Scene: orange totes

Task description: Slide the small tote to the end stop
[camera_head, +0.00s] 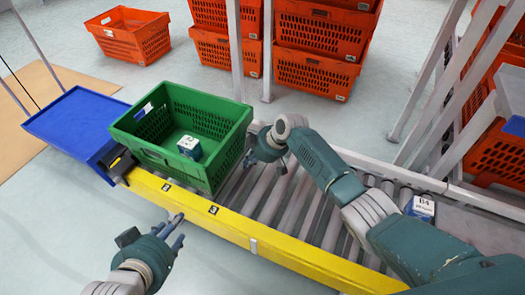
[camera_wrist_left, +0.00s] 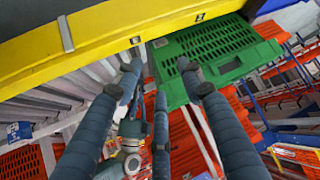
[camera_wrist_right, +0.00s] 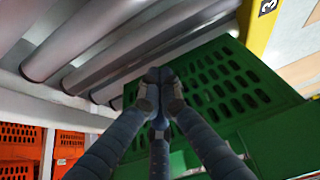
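The green tote (camera_head: 165,150) sits on the roller conveyor at its left end, with a small white and teal box (camera_head: 189,147) inside. A dark end stop (camera_head: 120,163) is at the conveyor's left end, by the tote's left side; I cannot tell whether they touch. My right gripper (camera_head: 254,158) is at the tote's right wall, its fingertips together and empty. In the right wrist view the fingertips (camera_wrist_right: 160,88) overlap the green wall (camera_wrist_right: 225,80); contact is unclear. My left gripper (camera_head: 178,232) is open and empty, in front of the yellow rail. The tote also shows in the left wrist view (camera_wrist_left: 225,45).
A yellow rail (camera_head: 255,237) borders the near side of the rollers (camera_head: 290,203). A blue tray (camera_head: 75,125) stands beyond the left end. A box marked B4 (camera_head: 421,207) lies on the right. Orange totes (camera_head: 318,72) are stacked behind, near grey posts.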

